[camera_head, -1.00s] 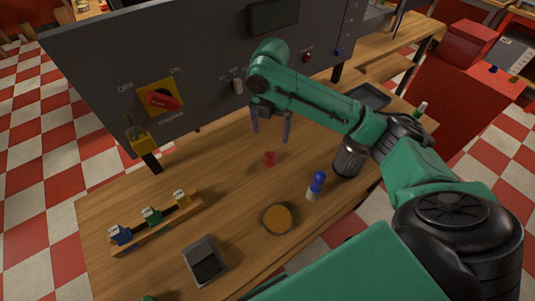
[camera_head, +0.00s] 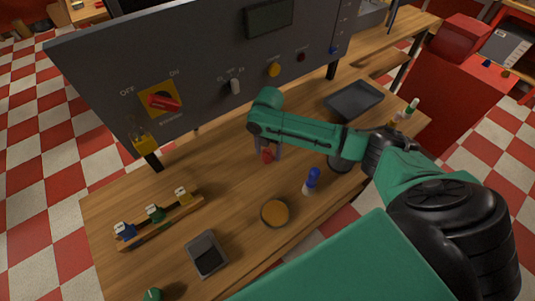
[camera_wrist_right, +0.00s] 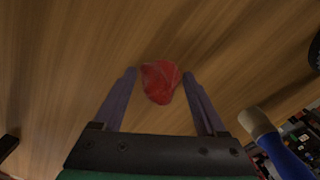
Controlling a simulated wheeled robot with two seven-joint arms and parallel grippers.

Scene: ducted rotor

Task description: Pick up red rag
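The red rag (camera_head: 267,155) is a small crumpled red piece on the wooden table, in the middle of the head view. In the right wrist view the rag (camera_wrist_right: 160,81) lies between the tips of my right gripper (camera_wrist_right: 159,76). The two fingers stand apart, one on each side of it, with wood showing between them and the rag. In the head view my right gripper (camera_head: 267,152) points down at the rag and partly hides it. My left gripper is not in view.
A block rack (camera_head: 160,219) and a grey box (camera_head: 206,254) are at left front. A dark control panel (camera_head: 200,60) rises behind. A dark tray (camera_head: 354,99) lies at back right.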

